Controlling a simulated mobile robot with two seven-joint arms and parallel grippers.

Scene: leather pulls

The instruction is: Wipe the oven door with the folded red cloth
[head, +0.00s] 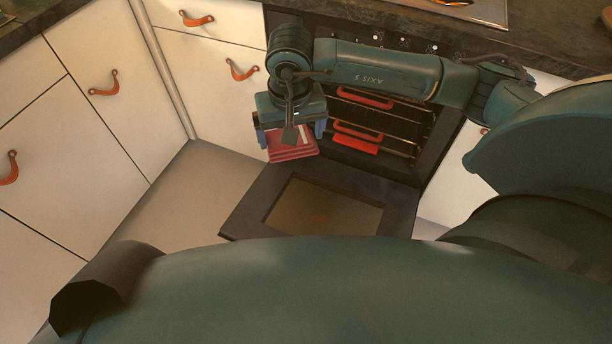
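The oven door (400,212) is folded down and open, a dark frame around a brownish glass pane (322,210). My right gripper (291,134) comes in from the right and points down near the door's upper left corner. Its blue fingertips sit on either side of the folded red cloth (293,154), a layered pad, and appear shut on it. The cloth's upper part is partly hidden by the gripper. Whether it touches the door or hangs above it, I cannot tell. My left gripper is not in view.
The open oven cavity (398,118) behind the door holds racks with red front pieces (357,131). White cabinets with orange leather pulls (104,84) stand at the left. A dark countertop (540,35) runs along the top right. Floor (190,195) left of the door is clear.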

